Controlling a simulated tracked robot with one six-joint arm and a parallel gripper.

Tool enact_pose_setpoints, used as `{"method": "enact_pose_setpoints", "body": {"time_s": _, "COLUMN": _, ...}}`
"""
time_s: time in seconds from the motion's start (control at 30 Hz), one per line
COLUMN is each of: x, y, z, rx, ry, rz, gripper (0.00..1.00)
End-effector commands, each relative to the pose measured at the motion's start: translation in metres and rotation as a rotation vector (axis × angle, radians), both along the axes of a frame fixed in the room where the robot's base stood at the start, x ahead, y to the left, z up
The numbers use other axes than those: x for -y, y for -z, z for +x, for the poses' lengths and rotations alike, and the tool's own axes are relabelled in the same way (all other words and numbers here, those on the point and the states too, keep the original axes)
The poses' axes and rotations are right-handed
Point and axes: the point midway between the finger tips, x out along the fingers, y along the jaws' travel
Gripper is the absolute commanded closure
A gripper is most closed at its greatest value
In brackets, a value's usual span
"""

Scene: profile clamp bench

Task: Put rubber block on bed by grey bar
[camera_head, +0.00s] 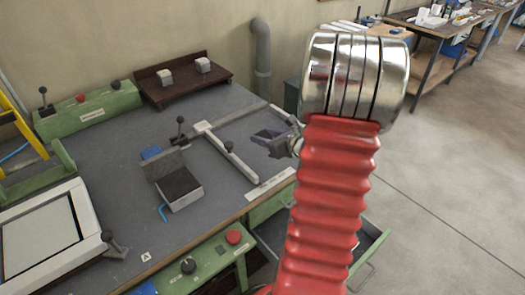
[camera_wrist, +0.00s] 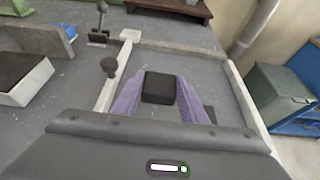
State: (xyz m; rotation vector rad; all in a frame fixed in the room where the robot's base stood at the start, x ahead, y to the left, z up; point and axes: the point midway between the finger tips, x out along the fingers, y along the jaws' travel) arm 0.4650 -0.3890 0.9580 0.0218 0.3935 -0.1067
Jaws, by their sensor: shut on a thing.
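My gripper (camera_wrist: 158,98) has purple fingers shut on a black rubber block (camera_wrist: 160,88), one finger on each side. In the head view my gripper (camera_head: 268,135) is over the right side of the bench, right of a pale rail. There I cannot make out the block clearly. A grey bar (camera_head: 164,163) stands along the back of a pale box-shaped bed with a dark top (camera_head: 180,185), left of my gripper. The bed (camera_wrist: 22,90) and grey bar (camera_wrist: 38,42) also show at the left of the wrist view, partly cut off. The bed's top looks bare.
A pale rail (camera_head: 232,155) with a dark lever (camera_head: 181,126) stands between my gripper and the bed. A blue hex key (camera_head: 163,213) lies at the bed's front left. A brown rack (camera_head: 185,82) with two light blocks is at the back. Open bench surface surrounds the bed.

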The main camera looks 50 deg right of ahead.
Motion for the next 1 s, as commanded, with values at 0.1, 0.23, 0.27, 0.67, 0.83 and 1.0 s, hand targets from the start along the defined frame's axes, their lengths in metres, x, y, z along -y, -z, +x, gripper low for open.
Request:
{"method": "enact_pose_setpoints", "body": {"time_s": 0.1, "x": 0.000, "y": 0.017, "z": 0.000, "rx": 0.000, "ry": 0.000, "rz": 0.003, "gripper": 0.84}}
{"method": "enact_pose_setpoints", "body": {"time_s": 0.23, "x": 0.001, "y": 0.027, "z": 0.000, "rx": 0.001, "ry": 0.001, "rz": 0.000, "gripper": 0.84}}
{"method": "enact_pose_setpoints", "body": {"time_s": 0.27, "x": 0.001, "y": 0.028, "z": 0.000, "rx": 0.001, "ry": 0.001, "rz": 0.000, "gripper": 0.84}}
{"method": "enact_pose_setpoints", "body": {"time_s": 0.67, "x": 0.001, "y": 0.033, "z": -0.001, "rx": 0.000, "ry": 0.001, "rz": 0.001, "gripper": 0.84}}
{"method": "enact_pose_setpoints", "body": {"time_s": 0.83, "x": 0.001, "y": 0.050, "z": -0.001, "rx": 0.000, "ry": 0.002, "rz": 0.003, "gripper": 0.84}}
{"method": "enact_pose_setpoints", "body": {"time_s": 1.0, "x": 0.001, "y": 0.067, "z": -0.001, "rx": 0.000, "ry": 0.004, "rz": 0.002, "gripper": 0.84}}
